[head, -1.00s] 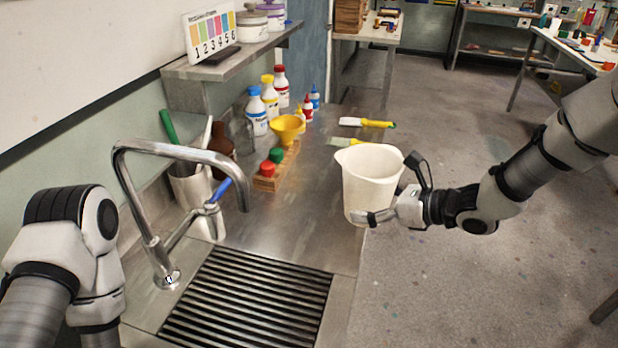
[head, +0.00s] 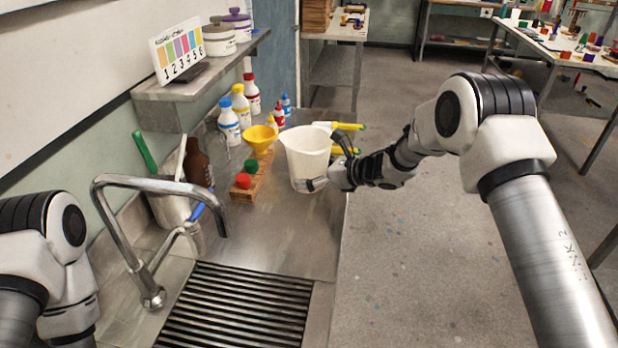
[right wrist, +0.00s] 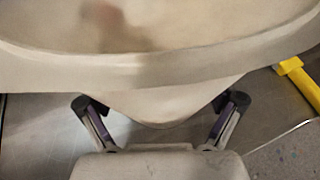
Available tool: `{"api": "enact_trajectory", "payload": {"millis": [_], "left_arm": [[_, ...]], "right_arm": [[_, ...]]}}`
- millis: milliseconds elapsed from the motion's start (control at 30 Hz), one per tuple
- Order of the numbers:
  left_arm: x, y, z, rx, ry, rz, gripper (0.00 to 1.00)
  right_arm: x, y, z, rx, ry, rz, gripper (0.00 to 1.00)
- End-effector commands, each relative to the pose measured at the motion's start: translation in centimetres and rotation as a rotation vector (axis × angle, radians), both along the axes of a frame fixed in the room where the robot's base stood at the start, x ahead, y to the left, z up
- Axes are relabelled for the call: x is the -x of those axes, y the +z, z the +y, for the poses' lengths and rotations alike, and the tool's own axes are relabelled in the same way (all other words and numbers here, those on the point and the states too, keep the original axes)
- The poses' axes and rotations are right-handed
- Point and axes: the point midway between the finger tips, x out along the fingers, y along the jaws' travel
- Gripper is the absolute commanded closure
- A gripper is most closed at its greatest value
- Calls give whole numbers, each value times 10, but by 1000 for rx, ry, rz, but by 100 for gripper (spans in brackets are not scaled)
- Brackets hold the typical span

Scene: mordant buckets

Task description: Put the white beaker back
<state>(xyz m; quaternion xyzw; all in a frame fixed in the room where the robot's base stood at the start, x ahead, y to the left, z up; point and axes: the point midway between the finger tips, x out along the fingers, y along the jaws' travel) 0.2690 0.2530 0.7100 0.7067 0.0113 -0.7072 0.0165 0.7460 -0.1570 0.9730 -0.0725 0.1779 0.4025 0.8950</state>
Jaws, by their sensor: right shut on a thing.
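The white beaker (head: 304,160) is upright over the right part of the steel counter, in front of the brushes. My right gripper (head: 327,164) reaches it from the right and is shut on it. I cannot tell whether its base touches the counter. In the right wrist view the beaker's pale rim and wall (right wrist: 160,72) fill the upper part, with a finger of my right gripper (right wrist: 161,112) on each side. My left arm shows at the lower left of the head view, but its gripper is not in view.
A wooden rack (head: 248,186) with red and green tops and a yellow funnel (head: 260,139) stand left of the beaker. Bottles (head: 229,122) line the back. The tap (head: 150,184) and drain grate (head: 240,308) are nearer. The counter (head: 290,232) before the beaker is clear.

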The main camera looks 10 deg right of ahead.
Motion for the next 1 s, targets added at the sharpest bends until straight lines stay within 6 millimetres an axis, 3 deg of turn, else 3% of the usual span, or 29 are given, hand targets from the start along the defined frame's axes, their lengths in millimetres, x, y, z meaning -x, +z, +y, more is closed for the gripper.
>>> {"api": "enact_trajectory", "payload": {"millis": [100,333,667,700,733,1000], "left_arm": [[0,5,0,0,0,0,100],[0,17,0,0,0,0,100],[0,9,0,0,0,0,100],[0,9,0,0,0,0,100],[0,11,0,0,0,1,100],[0,11,0,0,0,0,100]], "right_arm": [[-7,-4,2,1,1,2,77],[-7,-35,2,0,0,1,77],[-7,-41,2,1,0,-1,77],[-7,-41,2,1,0,1,4],[-7,-39,2,1,0,1,0],[-7,-39,2,1,0,1,0]]}}
